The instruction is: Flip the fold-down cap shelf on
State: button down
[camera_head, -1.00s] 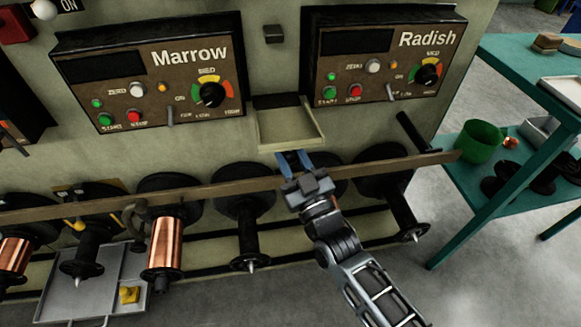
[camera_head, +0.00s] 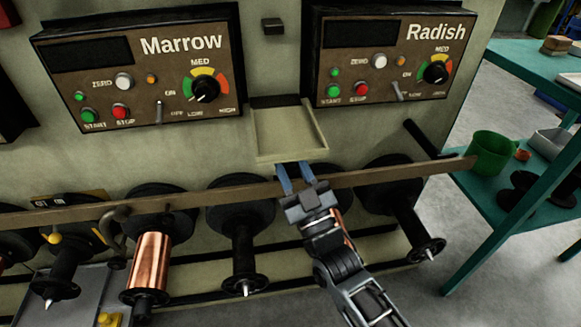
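The fold-down cap shelf (camera_head: 290,132) is a shallow beige tray on the machine front, between the Marrow panel (camera_head: 140,75) and the Radish panel (camera_head: 385,55). It looks empty, with a dark strip along its back edge. My gripper (camera_head: 294,168) is just below the shelf's front lip, its two blue fingers apart and pointing up at it. Nothing shows between the fingers. I cannot tell whether a fingertip touches the lip.
A long brown rail (camera_head: 385,176) crosses just below the shelf, passing behind my gripper. Grey floor is open between.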

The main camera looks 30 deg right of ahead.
jog(key=shift+f, duration=0.2)
jog(key=c, duration=0.8)
grip_release()
jog(key=v, duration=0.7)
jog(key=shift+s+f, duration=0.15)
jog(key=shift+s, duration=0.2)
jog(key=s+f+g, duration=0.3)
jog(key=s+g, duration=0.1)
jog(key=s, duration=1.2)
jog(key=s+r+m+g, duration=0.1)
jog(key=s+r+g, duration=0.15)
jog(key=s, duration=0.65)
jog(key=s+r+m+g, duration=0.15)
jog(key=s+r, duration=0.25)
jog(key=s, duration=0.5)
notch_tip(320, 180, up, 14)
jog(key=g+p, duration=0.1)
jog(key=p, duration=1.3)
